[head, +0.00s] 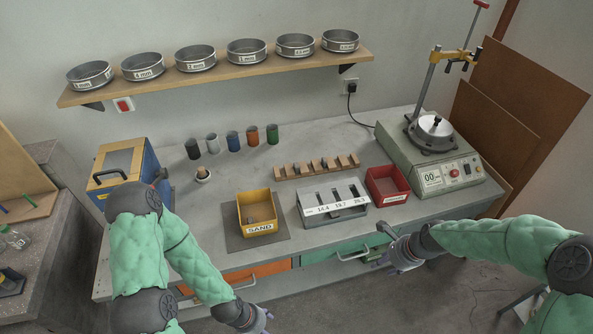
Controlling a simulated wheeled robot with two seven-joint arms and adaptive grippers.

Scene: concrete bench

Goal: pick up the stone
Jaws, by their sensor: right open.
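A small grey-brown lump that looks like the stone (251,220) lies in the yellow bin (241,213) labelled SAND, on a dark mat (281,222) near the bench's front edge. It is too small to make out in detail. My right gripper (381,252) is open and empty, in front of the bench's front edge, to the right of the bin and lower in the picture. My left gripper (264,321) is at the bottom edge, below the bin in the picture and partly cut off; its jaws cannot be made out.
Right of the bin stand a grey slotted gauge (333,207), a red bin (387,185) and a green-grey machine (443,172). A wooden rack (317,167) with small pieces lies behind. Several coloured cups (232,139) stand farther back. Drawer handles (352,256) stick out in front.

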